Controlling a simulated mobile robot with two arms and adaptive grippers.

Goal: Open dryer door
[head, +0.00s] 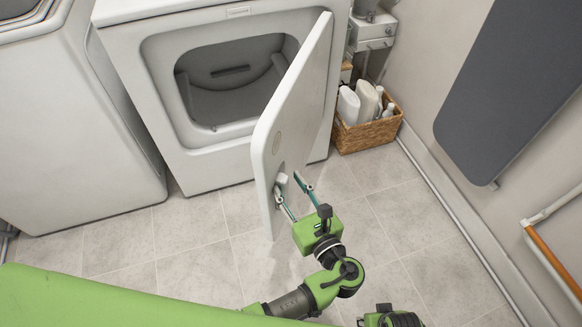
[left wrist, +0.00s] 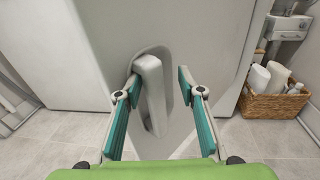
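The white dryer (head: 197,160) stands at the centre back with its drum opening showing. Its door (head: 294,112) stands wide open, swung out toward me and hinged on the right. The door's pale handle (head: 281,179) is near its free edge and also shows in the left wrist view (left wrist: 152,95). My left gripper (head: 288,193) is open at the handle, with one finger on each side of it. In the left wrist view the left finger is close to the handle and a gap shows before the right finger. Only a green part of my right gripper (head: 390,318) shows; its fingers are out of sight.
Another white machine (head: 75,120) stands left of the dryer. A wicker basket (head: 370,135) with white bottles sits right of it, by the wall. A dark grey board (head: 512,80) hangs on the right wall. The tiled floor (head: 430,240) is clear.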

